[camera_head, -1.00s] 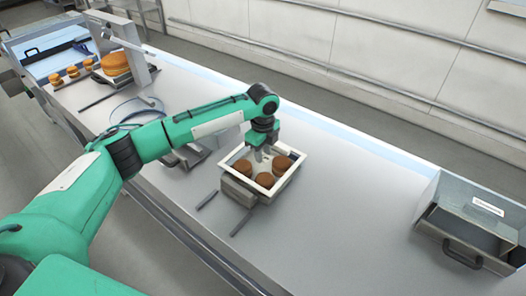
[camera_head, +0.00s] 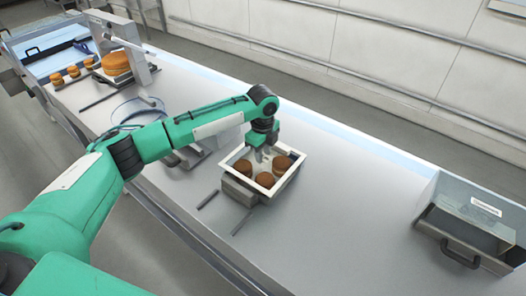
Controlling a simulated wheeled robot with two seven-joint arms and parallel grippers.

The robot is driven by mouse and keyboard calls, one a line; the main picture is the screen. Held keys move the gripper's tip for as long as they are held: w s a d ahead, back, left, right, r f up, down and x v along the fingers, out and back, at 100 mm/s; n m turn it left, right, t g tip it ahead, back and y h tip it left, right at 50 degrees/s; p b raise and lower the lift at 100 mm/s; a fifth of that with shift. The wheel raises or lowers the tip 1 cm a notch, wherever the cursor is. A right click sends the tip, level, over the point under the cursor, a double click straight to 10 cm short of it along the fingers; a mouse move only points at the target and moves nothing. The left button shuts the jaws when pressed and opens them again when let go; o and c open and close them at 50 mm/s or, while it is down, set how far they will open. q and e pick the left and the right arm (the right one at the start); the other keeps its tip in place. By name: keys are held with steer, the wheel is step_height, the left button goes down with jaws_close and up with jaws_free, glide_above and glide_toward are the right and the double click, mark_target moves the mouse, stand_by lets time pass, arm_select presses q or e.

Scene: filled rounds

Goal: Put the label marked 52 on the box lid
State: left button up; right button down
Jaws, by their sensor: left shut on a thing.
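A small white label (camera_head: 486,206) with dark marks lies on the grey metal box (camera_head: 464,254) at the far right; its marks are too small to read. I cannot clearly tell a separate lid on this box. My left gripper (camera_head: 262,156) points down at the back part of a white-rimmed tray (camera_head: 290,179), far left of the metal box. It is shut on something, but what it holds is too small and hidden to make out. Several brown rounds (camera_head: 265,180) lie in the tray just in front of the fingers. My right gripper is out of view.
The tray stands on the long grey counter (camera_head: 345,210), which is clear between tray and metal box. Dark bars (camera_head: 208,199) lie in front of the tray. A large round (camera_head: 115,63) and smaller rounds (camera_head: 73,71) stand at the far left.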

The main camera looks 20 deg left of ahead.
arm_select(q)
steer(key=shift+f, duration=0.25)
steer(key=o, duration=1.2)
steer(key=shift+r+p, duration=0.5)
steer(key=shift+p, duration=0.05)
step_height(320, 180, up, 6)
steer(key=p, duration=0.6)
steer(key=shift+s+f, duration=0.1)
